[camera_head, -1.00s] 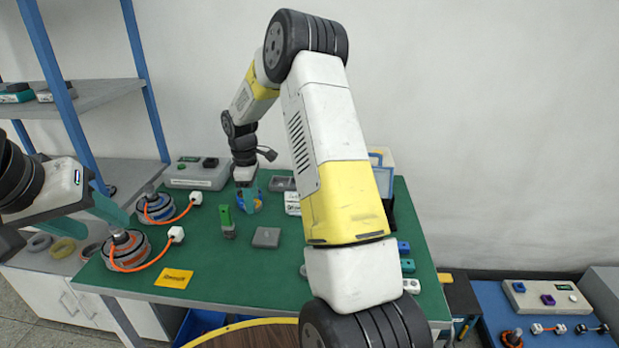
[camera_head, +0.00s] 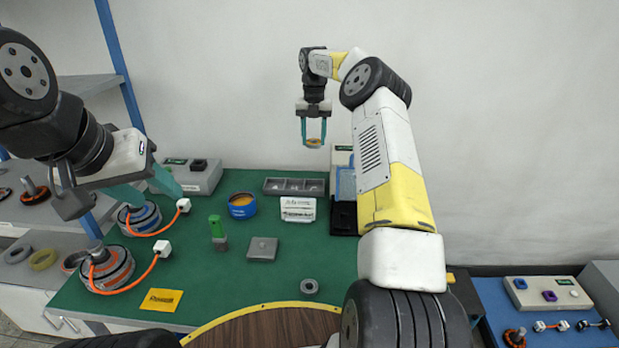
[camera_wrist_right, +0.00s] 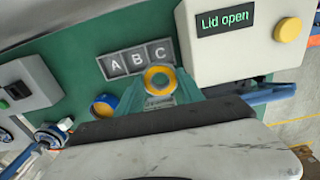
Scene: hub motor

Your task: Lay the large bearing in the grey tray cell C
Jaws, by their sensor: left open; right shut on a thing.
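My right gripper (camera_head: 314,138) is shut on a ring-shaped bearing (camera_head: 314,144), holding it in the air above the back of the table. The grey tray (camera_head: 295,187) lies on the green table, below the held bearing. In the wrist view its cells read A, B and C, and the bearing overlaps the lower part of cell C (camera_wrist_right: 160,52) there. My left gripper (camera_head: 148,188) is open and empty above the table's left side.
A blue round container (camera_head: 242,206) with yellow-orange inside stands left of the tray. A white labelled block (camera_head: 298,208) sits in front of the tray. A box (camera_wrist_right: 240,40) reading "Lid open" is beside it. Two motors with orange cables (camera_head: 105,268) stand at left.

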